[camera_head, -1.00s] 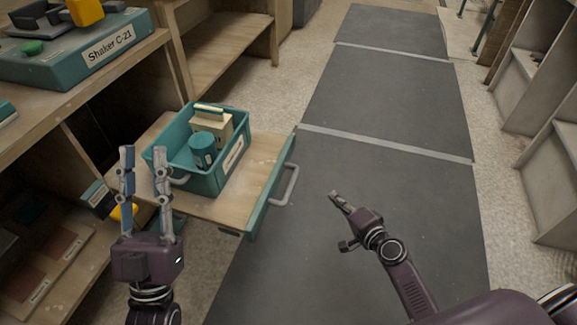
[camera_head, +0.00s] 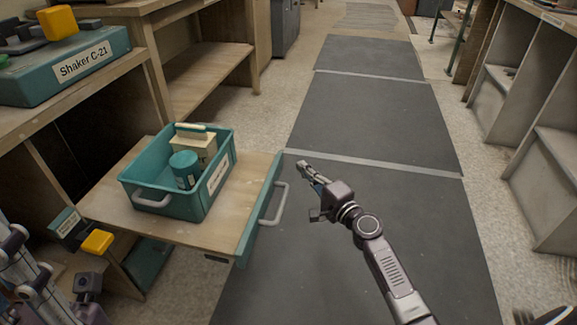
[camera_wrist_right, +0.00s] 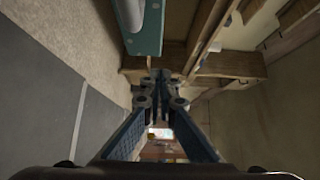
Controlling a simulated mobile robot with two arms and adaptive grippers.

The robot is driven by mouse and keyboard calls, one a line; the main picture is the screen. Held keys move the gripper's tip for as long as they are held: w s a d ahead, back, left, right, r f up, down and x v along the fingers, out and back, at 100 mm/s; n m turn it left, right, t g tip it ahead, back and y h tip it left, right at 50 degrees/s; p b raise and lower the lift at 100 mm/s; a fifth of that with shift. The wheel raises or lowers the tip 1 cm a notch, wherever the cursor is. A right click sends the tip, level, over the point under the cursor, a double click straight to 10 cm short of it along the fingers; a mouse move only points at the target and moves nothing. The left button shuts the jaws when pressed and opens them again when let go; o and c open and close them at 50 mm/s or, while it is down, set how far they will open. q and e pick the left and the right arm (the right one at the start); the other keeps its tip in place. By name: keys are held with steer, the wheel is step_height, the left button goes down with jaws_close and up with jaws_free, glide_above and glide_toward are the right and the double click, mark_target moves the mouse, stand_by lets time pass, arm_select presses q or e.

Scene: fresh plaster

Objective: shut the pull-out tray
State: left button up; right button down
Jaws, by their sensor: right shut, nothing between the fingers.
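The pull-out tray (camera_head: 225,238) is a wooden board with a teal front panel (camera_head: 258,212) and a grey bar handle (camera_head: 274,205). It sticks out from the bench on the left, over the floor. My right gripper (camera_head: 302,166) is shut and empty, to the right of the front panel and apart from the handle in the head view. In the right wrist view its fingers (camera_wrist_right: 160,88) meet below the panel's teal edge (camera_wrist_right: 145,38). Parts of my left gripper (camera_head: 35,275) show at the lower left edge; its fingertips are unclear.
A teal crate (camera_head: 187,207) with a teal canister (camera_head: 184,170) and a cream box (camera_head: 195,145) stands on the tray. A yellow-tipped item (camera_head: 97,242) is near the tray's left side. Dark floor mats (camera_head: 375,115) leave the aisle clear.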

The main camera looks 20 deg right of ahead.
mark_target(281, 157)
steer(key=w+a, duration=0.3)
steer(key=shift+a, duration=0.1)
steer(key=shift+w+a, duration=0.15)
steer(key=shift+w, duration=0.05)
